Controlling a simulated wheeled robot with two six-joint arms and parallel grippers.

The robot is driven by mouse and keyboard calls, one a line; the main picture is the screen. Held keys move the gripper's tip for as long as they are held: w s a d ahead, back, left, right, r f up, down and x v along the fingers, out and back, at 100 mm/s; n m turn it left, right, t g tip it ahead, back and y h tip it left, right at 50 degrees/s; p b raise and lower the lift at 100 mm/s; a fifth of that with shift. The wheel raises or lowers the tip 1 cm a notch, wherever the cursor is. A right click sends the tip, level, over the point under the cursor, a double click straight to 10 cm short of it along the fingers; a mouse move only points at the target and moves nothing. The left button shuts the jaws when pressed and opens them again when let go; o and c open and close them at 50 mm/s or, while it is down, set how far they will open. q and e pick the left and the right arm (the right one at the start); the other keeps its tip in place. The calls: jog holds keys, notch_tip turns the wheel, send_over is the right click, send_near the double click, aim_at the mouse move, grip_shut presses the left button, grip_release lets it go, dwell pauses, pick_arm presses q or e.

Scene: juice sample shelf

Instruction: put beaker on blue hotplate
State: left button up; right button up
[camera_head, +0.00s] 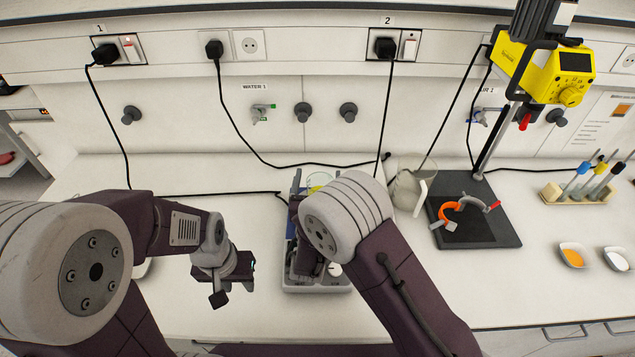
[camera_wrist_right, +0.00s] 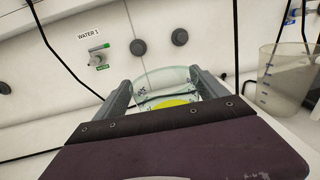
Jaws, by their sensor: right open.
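The clear glass beaker (camera_wrist_right: 166,78), with something yellow at its bottom, stands between the two fingers of my right gripper (camera_wrist_right: 164,92) in the right wrist view. The jaws are open, one finger on each side of the beaker. In the head view only the beaker's rim and some yellow (camera_head: 320,179) show behind my right arm. A hotplate with a grey front and a blue edge (camera_head: 291,228) lies under that arm, mostly hidden. I cannot tell whether the beaker rests on it. My left gripper (camera_head: 232,284) hangs over the bench to the left, with its jaw opening unclear.
A large translucent jug (camera_head: 407,188) stands right of the beaker. A black stand (camera_head: 475,222) with a yellow stirrer (camera_head: 545,73), a tube rack (camera_head: 582,193) and two small bowls are further right. Black cables cross the back of the bench. Another device is partly hidden at left.

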pick_arm(q)
jog(key=shift+d+r, duration=0.15)
jog(key=shift+r, duration=0.05)
pick_arm(e)
jog(key=shift+s+r, duration=0.2)
pick_arm(q)
notch_tip(320, 180, down, 2)
jog(key=shift+f+b, duration=0.15)
jog(key=shift+b, duration=0.95)
pick_arm(e)
jog(key=s, duration=1.1)
jog(key=shift+s+a, duration=0.3)
jog(key=shift+a, duration=0.15)
